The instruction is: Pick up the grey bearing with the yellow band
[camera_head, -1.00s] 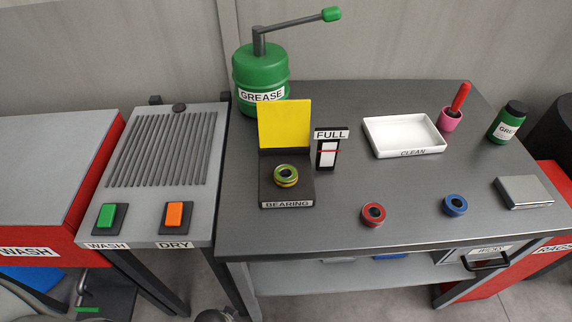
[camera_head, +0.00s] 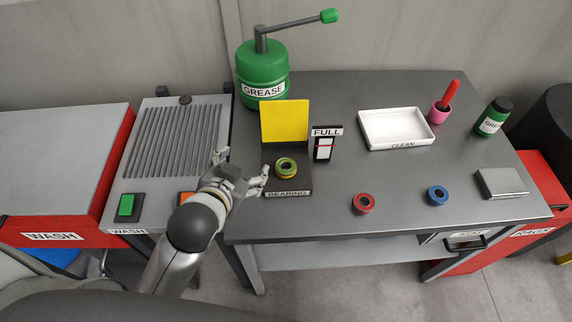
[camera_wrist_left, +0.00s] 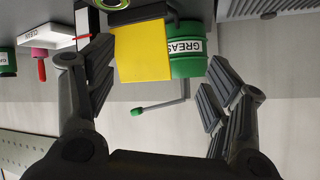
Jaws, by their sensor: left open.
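The grey bearing with the yellow band (camera_head: 286,168) sits on the dark BEARING stand (camera_head: 300,186), in front of the upright yellow plate (camera_head: 285,121). Its band looks yellow-green. In the left wrist view the bearing (camera_wrist_left: 110,3) shows at the top edge, partly cut off. My left gripper (camera_head: 243,166) is open and empty, just left of the stand and apart from the bearing. In the left wrist view its spread fingers (camera_wrist_left: 158,75) frame the yellow plate (camera_wrist_left: 142,52). My right gripper is in neither view.
A green GREASE pump (camera_head: 263,72) stands behind the stand, and a FULL gauge (camera_head: 324,148) at its right. A red ring (camera_head: 363,203), a blue ring (camera_head: 437,195) and a white CLEAN tray (camera_head: 397,142) are farther right. The wash unit (camera_head: 140,190) lies left.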

